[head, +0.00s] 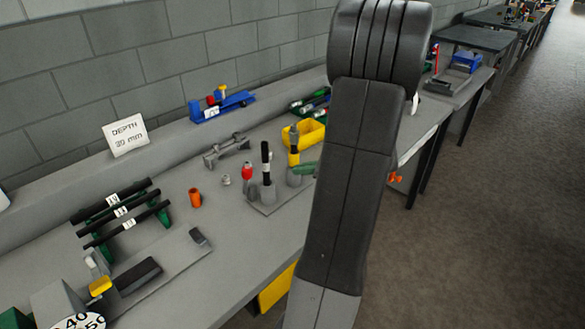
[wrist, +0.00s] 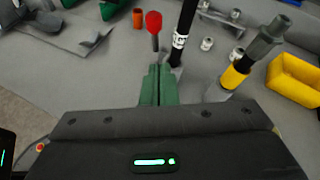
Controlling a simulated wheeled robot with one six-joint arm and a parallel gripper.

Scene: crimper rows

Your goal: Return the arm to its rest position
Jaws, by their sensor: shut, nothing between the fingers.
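My arm rises through the middle of the head view and hides part of the bench (head: 265,228). My gripper (wrist: 157,70) shows in the wrist view as two green fingers pressed together, with nothing between them. In the head view, a green fingertip part (head: 304,168) shows just left of my arm. The fingers are over the bench, close to a red-topped tool (wrist: 154,24) and a black rod with a white label (wrist: 184,30). I cannot tell whether they touch either.
A yellow bin (head: 312,133) stands behind the holder plate (head: 262,207). An orange cup (head: 194,197) and a rack with several black labelled rods (head: 122,212) are to the left. A "DEPTH" sign (head: 126,135) stands at the back. The floor (head: 480,220) at right is clear.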

